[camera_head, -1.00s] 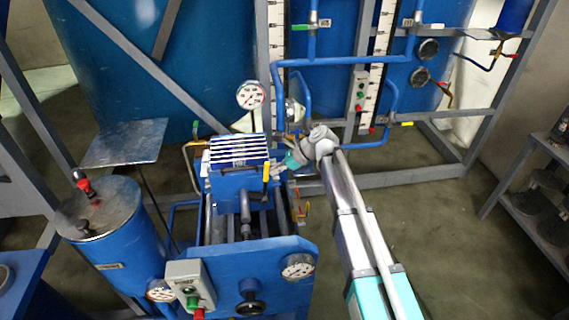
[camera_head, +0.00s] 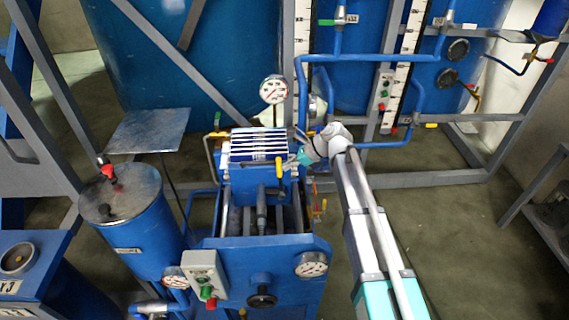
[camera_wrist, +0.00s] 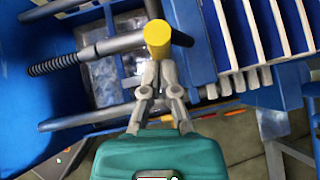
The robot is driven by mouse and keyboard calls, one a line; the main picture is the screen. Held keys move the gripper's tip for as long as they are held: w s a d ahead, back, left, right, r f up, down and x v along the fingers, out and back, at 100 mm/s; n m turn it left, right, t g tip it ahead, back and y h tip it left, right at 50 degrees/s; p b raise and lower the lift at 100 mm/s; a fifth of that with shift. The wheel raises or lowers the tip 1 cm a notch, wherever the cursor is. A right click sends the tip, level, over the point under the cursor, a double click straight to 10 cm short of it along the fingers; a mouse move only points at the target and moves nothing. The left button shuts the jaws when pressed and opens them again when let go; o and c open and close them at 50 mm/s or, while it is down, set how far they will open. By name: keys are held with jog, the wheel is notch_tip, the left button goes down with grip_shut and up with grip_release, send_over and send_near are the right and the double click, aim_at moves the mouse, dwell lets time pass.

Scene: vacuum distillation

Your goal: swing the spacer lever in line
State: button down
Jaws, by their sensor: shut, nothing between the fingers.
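The spacer lever with a yellow grip (camera_head: 281,165) stands at the front right of the plate stack, tilted a little. In the wrist view its round yellow end (camera_wrist: 157,36) faces me, just beyond my fingertips. My gripper (camera_wrist: 159,68) is shut and empty, its fingertips together right at the yellow grip; I cannot tell whether they touch it. In the head view my gripper (camera_head: 294,161) is small and partly hidden, to the right of the lever. The lever's lower part is hard to make out.
The white-striped plate stack (camera_head: 258,146) sits on the blue press frame (camera_head: 265,250) behind the lever. Rods and a threaded spindle (camera_wrist: 62,63) run beside it. A gauge (camera_head: 273,89) and blue pipes stand behind. Open floor lies to the right of my arm.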

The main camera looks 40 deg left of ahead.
jog(key=shift+d, duration=0.1)
jog(key=f+p+v, duration=0.1)
jog(key=p+v, duration=0.6)
jog(key=v, duration=0.6)
jog(key=shift+w+d+p, duration=0.25)
jog(key=shift+d+p, duration=0.05)
jog(key=shift+d, duration=0.05)
dwell(0.6)
